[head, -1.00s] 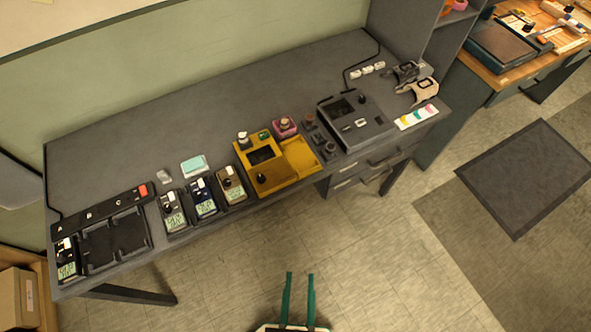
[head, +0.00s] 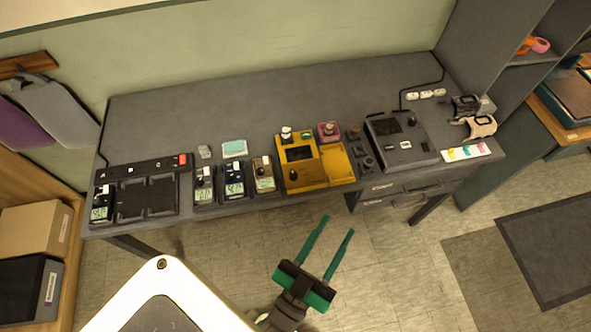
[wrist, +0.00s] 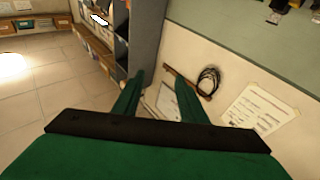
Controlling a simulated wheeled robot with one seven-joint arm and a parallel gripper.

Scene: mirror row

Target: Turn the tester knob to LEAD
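A yellow box-shaped device (head: 327,167) with a dark screen stands at the front of the grey bench, with a black knob (head: 294,174) below the screen. A dark grey device (head: 419,150) with a black knob (head: 411,121) stands to its right. Labels on both are too small to read, so I cannot tell where either knob points or which is the tester. My gripper (head: 338,224) is open and empty, in front of the bench and apart from both devices. Its two green fingers also show in the wrist view (wrist: 158,78), facing a wall and shelf.
Several small meters (head: 234,182) and a black tray (head: 147,198) line the bench's front left. Small dark parts (head: 362,152) stand between the two devices. A colour-marked card (head: 466,153) lies at the right end. The back of the bench top (head: 260,105) is clear.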

